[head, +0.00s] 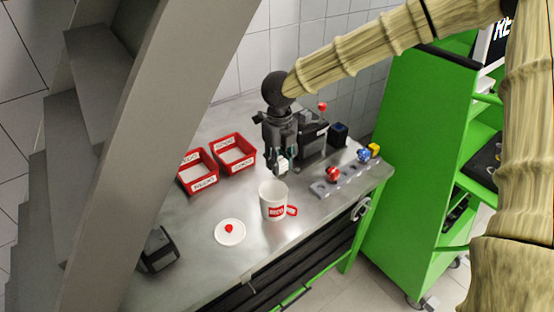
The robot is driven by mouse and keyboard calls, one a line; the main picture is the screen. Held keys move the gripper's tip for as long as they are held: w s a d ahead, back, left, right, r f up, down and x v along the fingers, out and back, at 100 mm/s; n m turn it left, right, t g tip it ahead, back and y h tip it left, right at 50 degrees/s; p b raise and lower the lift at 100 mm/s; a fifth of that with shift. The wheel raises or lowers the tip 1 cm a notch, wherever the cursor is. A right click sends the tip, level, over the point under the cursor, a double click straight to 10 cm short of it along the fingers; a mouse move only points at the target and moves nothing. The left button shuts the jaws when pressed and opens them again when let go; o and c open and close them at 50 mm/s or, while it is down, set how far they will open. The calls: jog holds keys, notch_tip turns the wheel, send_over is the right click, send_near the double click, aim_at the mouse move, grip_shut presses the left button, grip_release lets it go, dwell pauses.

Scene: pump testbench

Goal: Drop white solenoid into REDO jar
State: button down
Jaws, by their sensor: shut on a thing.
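The white solenoid (283,166) is held between the fingertips of my gripper (279,165), which points down over the steel table. The jar (272,202) is a white cup with a red label and a red handle on its right side. It stands upright and looks open at the top. My gripper and the solenoid appear above the jar's far rim, slightly right of its middle. The exact height above it is hard to tell. The jar's inside is mostly hidden.
A white lid with a red knob (229,231) lies left of the jar. Two red trays (235,153) stand behind it. At right is a metal rack (345,182) with red, blue and yellow parts. A black device (313,138) stands behind my gripper. A dark box (158,248) sits front left.

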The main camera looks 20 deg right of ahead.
aim_at(279, 159)
notch_tip(279, 159, down, 2)
jog(key=shift+w+f+b, duration=0.1)
jog(key=shift+f+b, duration=0.15)
jog(key=shift+b, duration=0.5)
jog(key=shift+s+f+b, duration=0.25)
jog(key=shift+f+b, duration=0.15)
jog(key=shift+b, duration=0.1)
jog(key=shift+w+f, duration=0.1)
jog(key=shift+f, duration=0.1)
jog(key=c, duration=1)
grip_release()
jog(key=shift+a, duration=0.1)
notch_tip(279, 159, up, 12)
jog(key=shift+r, duration=0.1)
